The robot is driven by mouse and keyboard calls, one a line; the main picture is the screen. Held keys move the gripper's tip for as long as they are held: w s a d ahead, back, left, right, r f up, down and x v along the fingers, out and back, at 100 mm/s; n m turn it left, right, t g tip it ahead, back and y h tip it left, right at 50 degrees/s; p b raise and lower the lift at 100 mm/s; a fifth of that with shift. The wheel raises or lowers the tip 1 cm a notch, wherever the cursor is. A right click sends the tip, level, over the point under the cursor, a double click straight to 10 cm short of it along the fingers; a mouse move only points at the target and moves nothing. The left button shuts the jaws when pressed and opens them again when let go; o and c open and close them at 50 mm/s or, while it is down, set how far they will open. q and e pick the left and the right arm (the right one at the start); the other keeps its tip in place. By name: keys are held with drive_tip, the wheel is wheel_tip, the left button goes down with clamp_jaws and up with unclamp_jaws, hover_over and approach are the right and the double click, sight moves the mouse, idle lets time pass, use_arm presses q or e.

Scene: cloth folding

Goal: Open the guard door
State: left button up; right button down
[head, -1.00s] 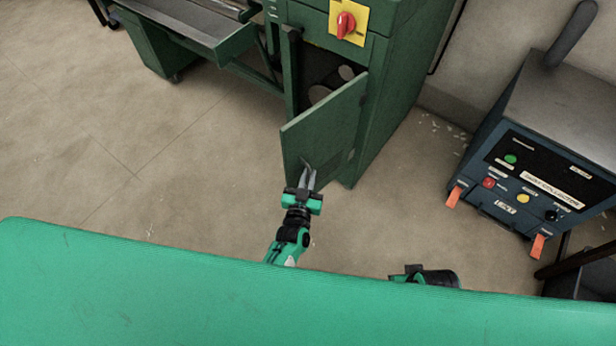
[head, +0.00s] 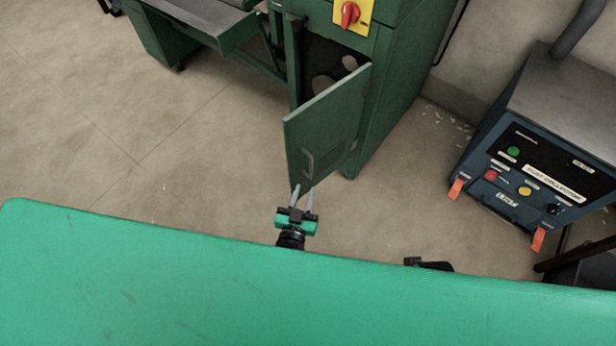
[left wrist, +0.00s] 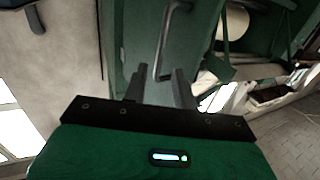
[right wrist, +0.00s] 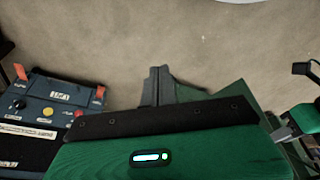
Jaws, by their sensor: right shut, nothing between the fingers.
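The green guard door (head: 325,125) stands swung out from the cabinet, and the dark inside shows behind it. Its metal handle (head: 308,160) is on the door's outer face near the free edge, also visible in the left wrist view (left wrist: 170,40). My left gripper (head: 303,195) is just below the handle, with its two fingers apart and nothing between them. In the left wrist view the fingers (left wrist: 159,85) are apart, with the handle beyond them. My right gripper (right wrist: 158,85) has its fingers together, pointing at bare floor; its fingertips are not clear in the head view.
The green cabinet (head: 403,85) carries a red knob on a yellow plate (head: 350,13). A blue-grey machine (head: 520,180) with buttons and orange clips stands at the right. A green machine bed (head: 205,22) is at the upper left. Floor (head: 120,140) left of the door is clear.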

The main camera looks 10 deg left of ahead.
use_arm(q)
drive_tip(key=s, duration=0.4)
drive_tip(key=shift+s+a, duration=0.15)
drive_tip(key=shift+s, duration=0.05)
drive_tip(key=shift+c, duration=0.2)
